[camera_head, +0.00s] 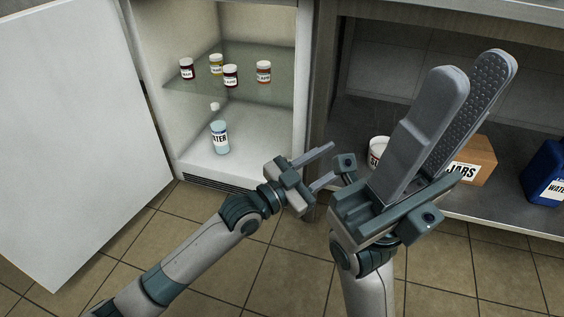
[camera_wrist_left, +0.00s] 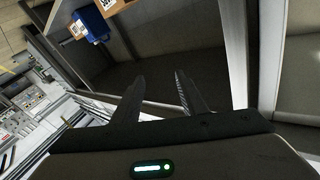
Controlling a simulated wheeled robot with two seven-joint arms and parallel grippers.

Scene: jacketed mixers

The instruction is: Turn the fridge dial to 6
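The fridge (camera_head: 250,165) stands open in the head view, its white door (camera_head: 75,130) swung out to the left. I cannot make out its dial. A small white round thing (camera_head: 214,106) shows under the glass shelf; I cannot tell whether it is a knob or the bottle's cap. My left gripper (camera_head: 335,160) is open and empty, outside the fridge by its right front edge. Its parted fingers also show in the left wrist view (camera_wrist_left: 160,92). My right gripper (camera_head: 478,72) is open and empty, raised in front of the right-hand cabinet.
Several small jars (camera_head: 231,76) stand on the glass shelf (camera_head: 215,88). A water bottle (camera_head: 220,138) stands on the fridge floor. The cabinet shelf holds a white tub (camera_head: 377,150), a jars box (camera_head: 475,160) and a blue water container (camera_head: 546,172). The tiled floor (camera_head: 215,275) is clear.

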